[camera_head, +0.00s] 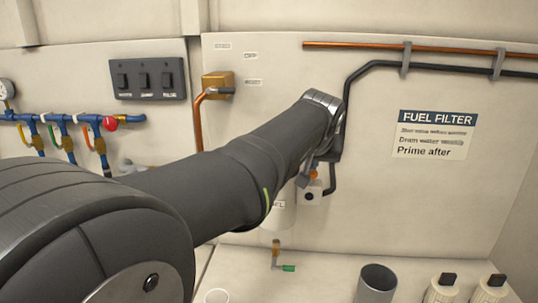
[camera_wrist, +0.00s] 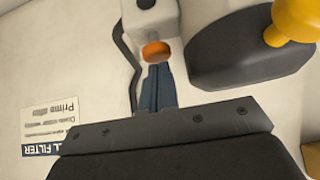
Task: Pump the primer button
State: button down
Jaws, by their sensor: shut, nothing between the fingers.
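The orange primer button (camera_wrist: 156,52) sits at the face of a pale block (camera_wrist: 152,20) in the wrist view. In the head view the orange button (camera_head: 313,174) is partly hidden by my gripper, above the pale block (camera_head: 310,197) with a dark round port. My gripper (camera_wrist: 158,70) is shut and empty, its blue-grey fingers pointing at the button with the tips right at its edge. I cannot tell whether they touch it. In the head view my gripper (camera_head: 304,179) is mostly hidden by the wrist.
A dark rounded body (camera_wrist: 235,55) with a yellow fitting (camera_wrist: 291,20) is close beside my fingers. A black hose (camera_head: 346,95) runs down near my wrist. A FUEL FILTER sign (camera_head: 437,118) is at right.

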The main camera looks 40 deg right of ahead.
jog(key=shift+f, duration=0.1)
jog(key=shift+f, duration=1)
notch_tip(320, 180, up, 5)
jog(key=shift+r, duration=0.1)
jog(key=v, duration=0.9)
jog(key=shift+s+a, duration=0.2)
